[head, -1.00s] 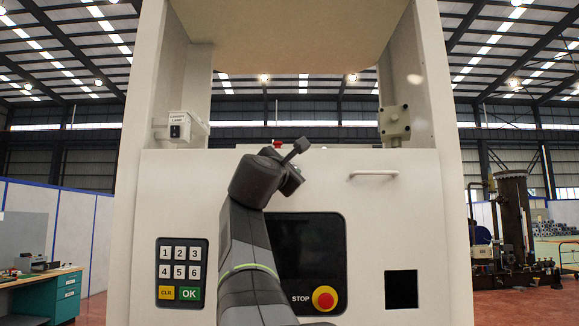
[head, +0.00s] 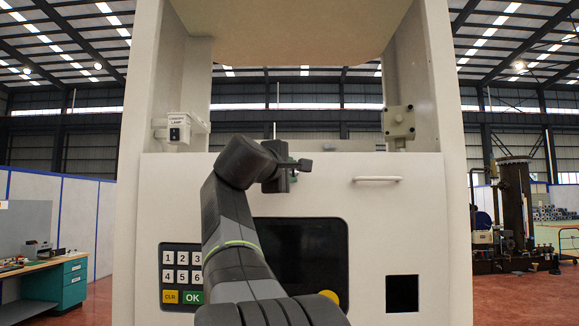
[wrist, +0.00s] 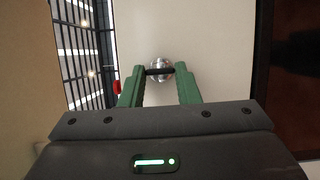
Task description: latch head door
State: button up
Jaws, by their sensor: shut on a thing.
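The head door appears to be the cream front panel (head: 430,235) of the machine; its pale face also shows in the wrist view (wrist: 222,60). My arm hides part of the panel. Whether the door is fully closed cannot be told.
A pale bar handle (head: 376,179) is on the panel's upper right. A keypad (head: 182,268), a dark screen (head: 310,255) and a black square opening (head: 402,293) are lower. A lamp box (head: 180,128) and a grey bracket (head: 398,122) are on the side posts.

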dwell(0.4)
jog(key=o, duration=1)
jog(key=b+v, duration=0.3)
jog(key=v, duration=1)
jog(key=shift+s+a+r, duration=0.1)
jog(key=shift+s+r, duration=0.05)
jog(key=shift+s, duration=0.25)
jog(key=shift+w, duration=0.1)
jog(key=p+x, duration=0.3)
jog(key=x, duration=1)
jog(key=shift+w, duration=0.35)
